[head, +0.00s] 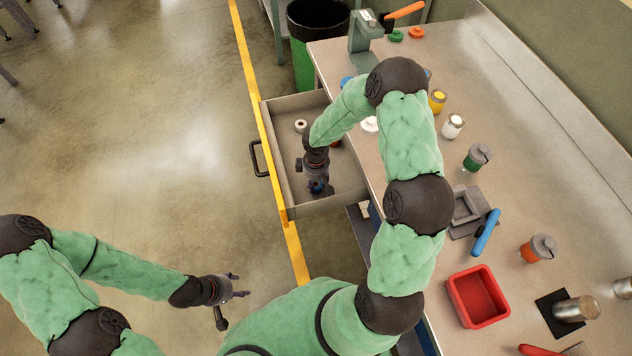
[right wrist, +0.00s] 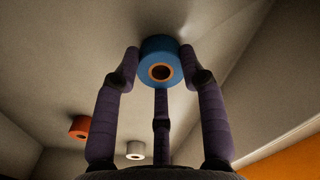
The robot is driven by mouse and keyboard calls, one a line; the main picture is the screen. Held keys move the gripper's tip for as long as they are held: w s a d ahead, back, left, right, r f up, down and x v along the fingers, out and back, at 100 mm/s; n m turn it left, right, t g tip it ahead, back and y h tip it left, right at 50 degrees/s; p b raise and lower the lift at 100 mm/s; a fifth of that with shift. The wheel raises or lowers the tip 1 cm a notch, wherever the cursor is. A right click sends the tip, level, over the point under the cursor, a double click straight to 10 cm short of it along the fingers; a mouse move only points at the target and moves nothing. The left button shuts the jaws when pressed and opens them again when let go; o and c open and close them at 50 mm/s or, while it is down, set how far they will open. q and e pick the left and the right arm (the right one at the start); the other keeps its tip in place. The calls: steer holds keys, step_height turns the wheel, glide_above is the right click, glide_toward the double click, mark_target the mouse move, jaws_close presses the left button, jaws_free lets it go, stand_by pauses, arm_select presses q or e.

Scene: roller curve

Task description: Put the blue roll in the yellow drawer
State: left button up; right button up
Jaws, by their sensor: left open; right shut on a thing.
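The blue roll (right wrist: 160,52), with an orange core, is held between the fingers of my right gripper (right wrist: 160,78) in the right wrist view. In the head view my right gripper (head: 317,186) reaches down inside the open drawer (head: 350,190), near its front end, and mostly hides the blue roll. The roll is close to the drawer floor; I cannot tell whether it touches. The drawer looks grey-beige inside, with a dark handle. My left gripper (head: 238,287) is open and empty over the floor at the lower left, away from the drawer.
A white roll (head: 300,125) and an orange roll (right wrist: 79,127) lie in the drawer. The worktop (head: 540,150) carries several jars, a red bin (head: 478,296) and a blue-handled tool (head: 486,233). A dark-topped green bin (head: 316,22) stands behind the drawer.

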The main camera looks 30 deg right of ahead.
mark_target(316, 184)
steer(key=o, duration=1.1)
steer(key=shift+f, duration=0.1)
steer(key=shift+r, duration=0.2)
step_height(316, 184, up, 12)
steer(key=p, duration=0.4)
